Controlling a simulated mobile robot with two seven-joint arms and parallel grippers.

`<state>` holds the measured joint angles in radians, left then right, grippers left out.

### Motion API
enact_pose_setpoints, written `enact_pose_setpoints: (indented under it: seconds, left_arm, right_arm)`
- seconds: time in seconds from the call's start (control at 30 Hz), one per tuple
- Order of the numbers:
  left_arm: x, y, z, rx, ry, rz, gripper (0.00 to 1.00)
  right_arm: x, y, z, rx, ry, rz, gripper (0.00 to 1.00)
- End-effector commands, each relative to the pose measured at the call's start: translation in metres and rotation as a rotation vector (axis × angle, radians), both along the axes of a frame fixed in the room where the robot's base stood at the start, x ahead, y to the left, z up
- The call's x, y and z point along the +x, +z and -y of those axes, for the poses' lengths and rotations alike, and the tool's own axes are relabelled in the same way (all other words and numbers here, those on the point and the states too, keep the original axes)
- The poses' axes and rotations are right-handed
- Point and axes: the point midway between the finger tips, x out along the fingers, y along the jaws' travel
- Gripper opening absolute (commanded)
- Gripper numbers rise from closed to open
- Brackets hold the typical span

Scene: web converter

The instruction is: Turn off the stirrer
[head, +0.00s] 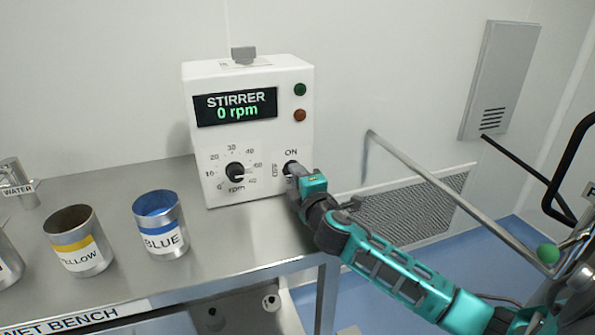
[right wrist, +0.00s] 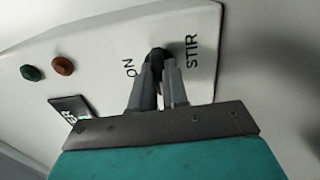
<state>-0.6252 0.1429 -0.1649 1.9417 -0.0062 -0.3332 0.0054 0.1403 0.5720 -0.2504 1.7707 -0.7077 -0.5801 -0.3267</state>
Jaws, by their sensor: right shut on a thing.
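The stirrer (head: 290,130) is a white box on the steel bench. Its display (head: 236,107) reads "STIRRER 0 rpm". A black rpm dial (head: 236,172) is at its lower left front. My right gripper (head: 297,173) is at the black switch knob (head: 289,167) below the ON label, at the lower right of the front. In the right wrist view the gripper's grey fingers (right wrist: 159,85) are shut on the black knob (right wrist: 156,53), between the ON and STIR labels. The fingers hide most of the knob, so its exact setting is unclear. My left gripper is not in view.
A green button (head: 299,89) and a red button (head: 299,115) are above the knob. A metal rail (head: 450,195) slants at the right.

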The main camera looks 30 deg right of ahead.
Motion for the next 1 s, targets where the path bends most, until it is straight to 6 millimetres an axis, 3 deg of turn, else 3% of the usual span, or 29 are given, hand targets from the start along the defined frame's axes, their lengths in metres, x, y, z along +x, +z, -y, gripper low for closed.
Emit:
enact_pose_setpoints:
  seconds: [0.2,0.23,0.5,0.77,1.0]
  left_arm:
    - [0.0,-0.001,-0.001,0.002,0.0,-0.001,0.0]
    - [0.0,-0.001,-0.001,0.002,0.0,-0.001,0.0]
    - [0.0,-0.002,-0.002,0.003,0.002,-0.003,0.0]
    - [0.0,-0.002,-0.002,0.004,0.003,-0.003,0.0]
    - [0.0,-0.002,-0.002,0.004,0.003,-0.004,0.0]
  right_arm:
    - [0.0,-0.001,0.0,-0.008,0.0,-0.001,0.0]
    - [0.0,-0.001,0.0,-0.007,0.0,-0.001,0.16]
    - [0.0,0.0,0.0,-0.005,0.0,0.0,0.39]
    - [-0.002,0.0,0.0,-0.003,0.0,0.001,0.39]
    - [-0.029,-0.001,-0.007,-0.003,0.0,-0.002,0.39]
